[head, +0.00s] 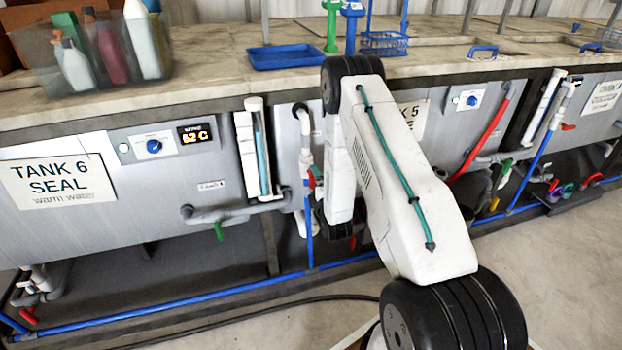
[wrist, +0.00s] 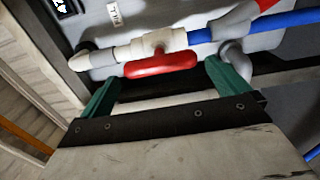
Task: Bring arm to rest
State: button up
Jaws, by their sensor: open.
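My gripper (wrist: 160,76) shows in the wrist view as two green fingers set wide apart on a dark bar. It is open and holds nothing. A red valve handle (wrist: 160,63) on a pale pipe fitting lies across the picture just ahead of the gap between the fingertips. It looks apart from both fingers, but how deep it sits relative to the tips is unclear. In the head view my white arm (head: 405,190) reaches forward and down toward the tank fronts, and it hides the gripper.
Tank 6 (head: 60,215) stands at left, with pipes and a blue line (head: 180,311) along its foot. A grey bin of bottles (head: 60,105), a blue tray (head: 285,57) and a blue basket (head: 384,44) stand on the counter. The floor at right (head: 570,270) is clear.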

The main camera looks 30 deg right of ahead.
jog(key=shift+v, duration=0.95)
